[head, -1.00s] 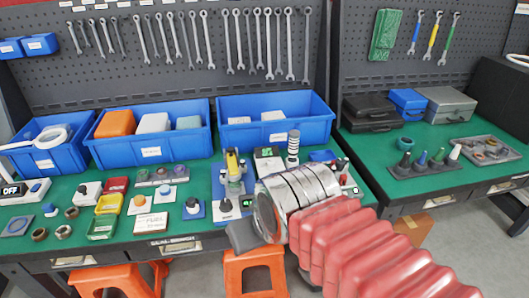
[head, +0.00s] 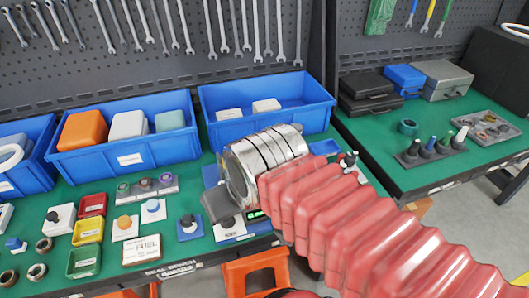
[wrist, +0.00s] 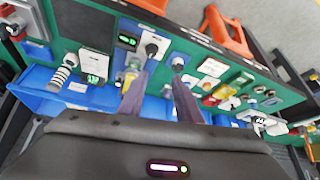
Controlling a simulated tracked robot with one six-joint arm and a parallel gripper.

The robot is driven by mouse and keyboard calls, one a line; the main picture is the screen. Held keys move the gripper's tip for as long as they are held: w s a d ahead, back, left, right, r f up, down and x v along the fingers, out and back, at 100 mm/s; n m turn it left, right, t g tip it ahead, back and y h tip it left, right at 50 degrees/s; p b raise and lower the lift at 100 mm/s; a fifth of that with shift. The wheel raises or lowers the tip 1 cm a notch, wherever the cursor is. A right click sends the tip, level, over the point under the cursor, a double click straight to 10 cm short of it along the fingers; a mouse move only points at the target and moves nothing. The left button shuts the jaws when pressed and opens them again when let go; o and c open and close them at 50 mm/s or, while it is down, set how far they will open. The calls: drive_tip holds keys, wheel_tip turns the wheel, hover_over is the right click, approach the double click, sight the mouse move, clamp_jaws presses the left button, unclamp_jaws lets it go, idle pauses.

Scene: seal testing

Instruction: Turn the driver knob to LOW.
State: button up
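A black knob on a white panel, likely the driver knob (wrist: 152,48), sits beside a small lit display (wrist: 127,40) on a blue unit. Its label is too small to read. In the head view my arm hides much of the driver unit.
Another blue-plate knob (head: 190,224) stands just left, with a FUEL card (head: 142,248) and colored trays farther left. Blue bins (head: 262,125) stand behind. A ribbed white-and-dark post (wrist: 64,68) stands near the unit. An orange stool (head: 255,270) is below the front edge.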

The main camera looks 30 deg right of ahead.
drive_tip(key=shift+w, duration=0.3)
drive_tip(key=shift+o, duration=0.2)
drive_tip(key=o, duration=0.3)
drive_tip(key=shift+w+d+r, duration=0.15)
drive_tip(key=shift+w, duration=0.05)
drive_tip(key=shift+o, duration=0.4)
drive_tip(key=shift+w+d+r, duration=0.1)
drive_tip(key=shift+w+d, duration=0.05)
drive_tip(key=shift+w, duration=0.1)
drive_tip(key=w+d+r+n+g, duration=0.2)
drive_tip(key=w+d, duration=0.4)
drive_tip(key=w, duration=0.2)
drive_tip(key=w+d+f+n+g, duration=0.1)
drive_tip(key=w+d+f+n, duration=0.1)
drive_tip(key=w+d+f, duration=0.2)
drive_tip(key=w+d+f+n+g, duration=0.2)
drive_tip(key=w+d+f, duration=0.3)
drive_tip(key=w+d, duration=0.6)
drive_tip(key=d+n, duration=0.1)
drive_tip(key=d, duration=0.3)
drive_tip(key=shift+d+f, duration=0.15)
drive_tip(key=shift+f, duration=0.05)
